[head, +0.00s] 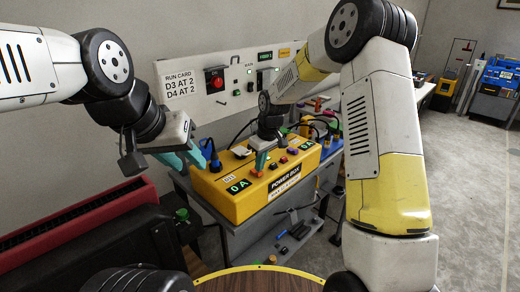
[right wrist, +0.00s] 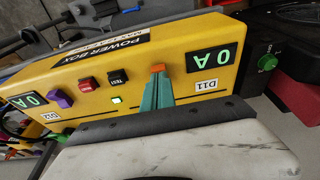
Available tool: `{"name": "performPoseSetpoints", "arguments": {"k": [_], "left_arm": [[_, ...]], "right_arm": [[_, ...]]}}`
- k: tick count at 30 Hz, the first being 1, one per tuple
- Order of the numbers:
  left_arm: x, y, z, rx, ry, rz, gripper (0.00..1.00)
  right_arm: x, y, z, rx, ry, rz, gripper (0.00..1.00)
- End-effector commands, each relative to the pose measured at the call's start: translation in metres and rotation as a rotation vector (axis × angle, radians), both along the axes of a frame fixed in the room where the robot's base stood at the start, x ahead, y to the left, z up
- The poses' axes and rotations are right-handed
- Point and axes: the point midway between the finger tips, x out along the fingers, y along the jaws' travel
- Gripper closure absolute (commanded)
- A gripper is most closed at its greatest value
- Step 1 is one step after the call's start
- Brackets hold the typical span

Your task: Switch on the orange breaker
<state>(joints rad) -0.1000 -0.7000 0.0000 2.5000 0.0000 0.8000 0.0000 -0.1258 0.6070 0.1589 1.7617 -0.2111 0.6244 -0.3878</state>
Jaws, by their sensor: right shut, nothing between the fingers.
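The yellow power box (head: 235,205) stands on a grey cart in the head view. It also shows in the right wrist view (right wrist: 190,30), with two green "0 A" displays. The orange breaker (right wrist: 158,68) is a small orange piece beside the D11 display, right at the tips of my right gripper's teal fingers. My right gripper (right wrist: 155,92) is shut and empty; it shows in the head view pointing down onto the box top (head: 261,162). The fingertips partly hide the breaker, and contact cannot be told. My left gripper (head: 188,160) hangs left of the box, its teal fingers apart.
A purple switch (right wrist: 62,99), red button (right wrist: 87,84) and black TEST button (right wrist: 117,77) sit nearby on the box. A blue plug (head: 214,162) with a cord stands at its left end. A white run-card panel (head: 215,85) is behind.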

Motion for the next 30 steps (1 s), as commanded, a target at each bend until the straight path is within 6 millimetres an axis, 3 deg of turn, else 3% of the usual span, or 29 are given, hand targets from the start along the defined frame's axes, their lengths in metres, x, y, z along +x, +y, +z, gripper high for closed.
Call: {"name": "performPoseSetpoints", "arguments": {"k": [16, 30], "left_arm": [[0.000, 0.000, 0.000, 0.000, 0.000, 0.000, 0.64], [0.000, 0.000, 0.000, 0.000, 0.000, 0.000, 0.64]], "right_arm": [[-0.004, -0.003, -0.014, -0.001, 0.003, -0.001, 1.00], [0.002, 0.002, -0.009, 0.000, 0.000, 0.000, 1.00]]}}
